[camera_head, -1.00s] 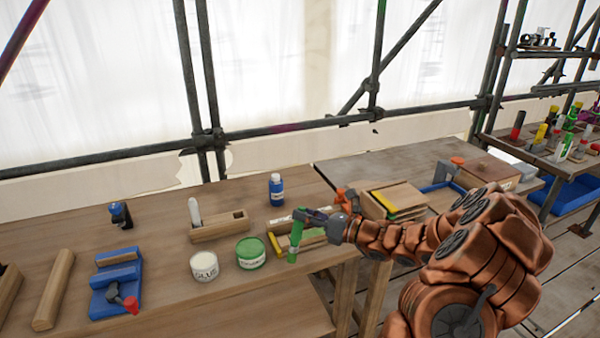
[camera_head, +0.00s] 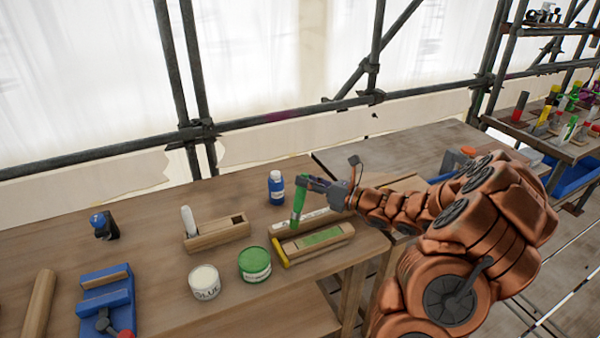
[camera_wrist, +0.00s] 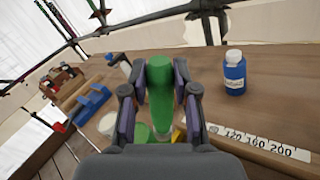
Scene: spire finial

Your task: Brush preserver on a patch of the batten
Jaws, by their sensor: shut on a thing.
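My gripper (camera_head: 318,187) is shut on a green brush (camera_head: 299,203), held tilted with its lower end down; the brush also shows in the wrist view (camera_wrist: 161,90). A wooden batten (camera_head: 339,240) with a green patch (camera_head: 320,237) on its top lies on the bench, near and below the brush. The brush's lower end appears over the strip behind the batten; whether it touches anything I cannot tell. A green tin (camera_head: 255,262), likely the preserver, stands left of the batten.
A white glue tin (camera_head: 204,283), slotted wooden block (camera_head: 215,234), blue bottle (camera_head: 276,188) and blue vise (camera_head: 104,298) stand around.

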